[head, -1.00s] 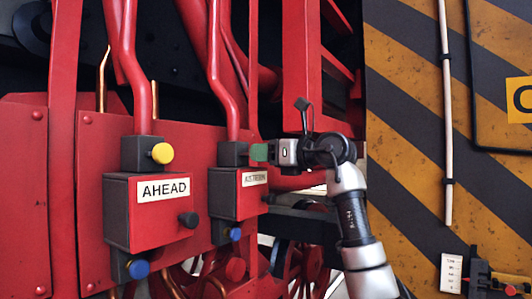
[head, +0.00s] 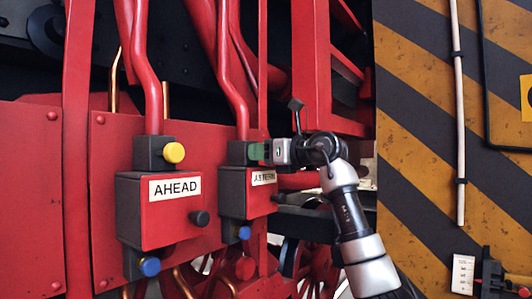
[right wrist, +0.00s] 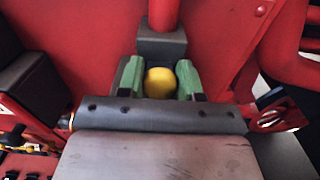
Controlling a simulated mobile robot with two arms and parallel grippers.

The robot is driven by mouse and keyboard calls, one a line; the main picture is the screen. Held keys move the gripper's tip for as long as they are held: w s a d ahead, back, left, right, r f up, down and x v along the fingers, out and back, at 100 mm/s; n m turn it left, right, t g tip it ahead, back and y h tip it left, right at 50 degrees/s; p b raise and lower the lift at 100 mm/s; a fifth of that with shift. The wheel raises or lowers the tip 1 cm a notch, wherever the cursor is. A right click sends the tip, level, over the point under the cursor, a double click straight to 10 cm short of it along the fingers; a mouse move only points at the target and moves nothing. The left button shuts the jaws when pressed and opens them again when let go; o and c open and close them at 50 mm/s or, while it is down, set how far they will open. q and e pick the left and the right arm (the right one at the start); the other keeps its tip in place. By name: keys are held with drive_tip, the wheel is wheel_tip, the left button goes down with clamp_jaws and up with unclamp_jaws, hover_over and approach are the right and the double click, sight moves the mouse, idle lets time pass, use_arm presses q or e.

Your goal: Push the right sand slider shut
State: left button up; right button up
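The right box (head: 235,200), with a label partly readable as ASTERN (head: 263,177), hangs on the red panel. A dark block (head: 238,153) sits on top of it. My right gripper (head: 257,152) is at this block, coming from the right. In the right wrist view its green fingers (right wrist: 160,82) stand on both sides of a round yellow knob (right wrist: 160,83) on the block. The knob fills the gap and the fingers appear closed on it. In the head view the gripper hides this knob. My left gripper is not in view.
The left box labelled AHEAD (head: 175,187) has a yellow knob (head: 173,152) on top, a black knob (head: 199,218) and a blue knob (head: 150,266). A red pipe (head: 237,95) runs up from the right block. A striped panel (head: 430,150) stands at the right.

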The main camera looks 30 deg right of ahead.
drive_tip(key=o, duration=0.4)
drive_tip(key=shift+w, duration=0.1)
drive_tip(key=shift+w+a, duration=0.1)
drive_tip(key=b+v, duration=0.5)
drive_tip(key=v, duration=0.5)
drive_tip(key=shift+s+d+b, duration=0.2)
drive_tip(key=shift+s+b, duration=0.1)
drive_tip(key=shift+s, duration=0.05)
